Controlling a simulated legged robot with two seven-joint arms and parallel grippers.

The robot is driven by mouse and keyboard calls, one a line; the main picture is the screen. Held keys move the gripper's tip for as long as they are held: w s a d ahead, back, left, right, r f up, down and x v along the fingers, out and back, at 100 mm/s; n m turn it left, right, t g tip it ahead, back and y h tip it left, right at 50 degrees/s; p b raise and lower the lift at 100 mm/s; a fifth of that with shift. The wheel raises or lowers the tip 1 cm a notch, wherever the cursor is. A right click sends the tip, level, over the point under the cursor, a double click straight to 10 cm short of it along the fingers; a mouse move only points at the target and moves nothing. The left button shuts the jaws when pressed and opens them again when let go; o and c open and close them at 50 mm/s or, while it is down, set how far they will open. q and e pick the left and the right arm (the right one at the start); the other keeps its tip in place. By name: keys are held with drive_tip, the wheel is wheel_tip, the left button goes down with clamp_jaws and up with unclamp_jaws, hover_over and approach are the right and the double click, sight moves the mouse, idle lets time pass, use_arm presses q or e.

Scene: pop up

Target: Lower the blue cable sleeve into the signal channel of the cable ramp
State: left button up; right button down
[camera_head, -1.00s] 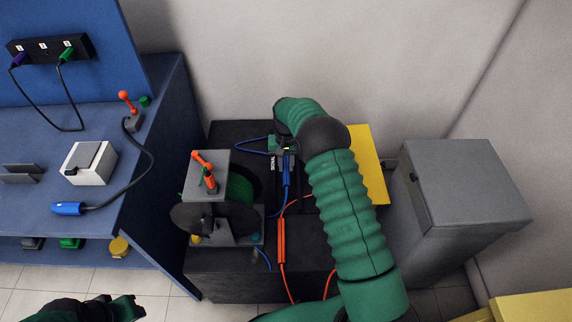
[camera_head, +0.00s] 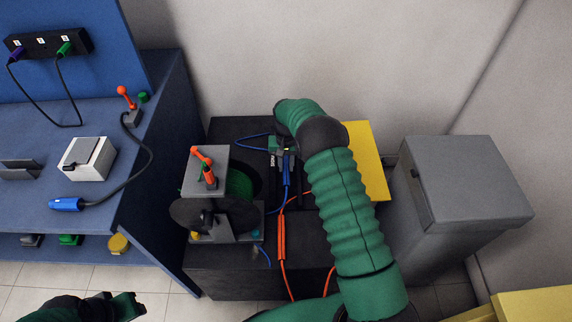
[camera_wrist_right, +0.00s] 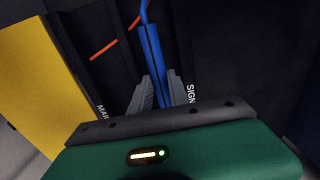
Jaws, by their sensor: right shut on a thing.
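The blue cable sleeve (camera_head: 287,172) is a slim blue tube on a blue cable, and it also shows in the right wrist view (camera_wrist_right: 151,52). My right gripper (camera_head: 286,153) is shut on it, with grey fingers (camera_wrist_right: 161,92) on both sides. The cable ramp (camera_head: 345,236) is a black block with an open yellow lid (camera_head: 368,160). In the wrist view the sleeve lies along the ramp beside the signal label (camera_wrist_right: 191,94). I cannot tell how deep it sits, as the gripper hides its near end. My left gripper (camera_head: 133,304) is open and empty at lower left.
An orange cable sleeve (camera_head: 281,237) lies across the ramp's front. A cable reel (camera_head: 215,208) with an orange handle stands left of the channels. A blue workbench (camera_head: 95,190) is at left and a grey bin (camera_head: 465,190) at right. Bare floor shows below.

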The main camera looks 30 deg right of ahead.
sight(286, 173)
drive_tip(key=shift+f+b, duration=1.2)
drive_tip(key=shift+f, duration=1.35)
idle(1.0)
drive_tip(key=c, duration=1.2)
unclamp_jaws()
drive_tip(key=shift+o, duration=0.2)
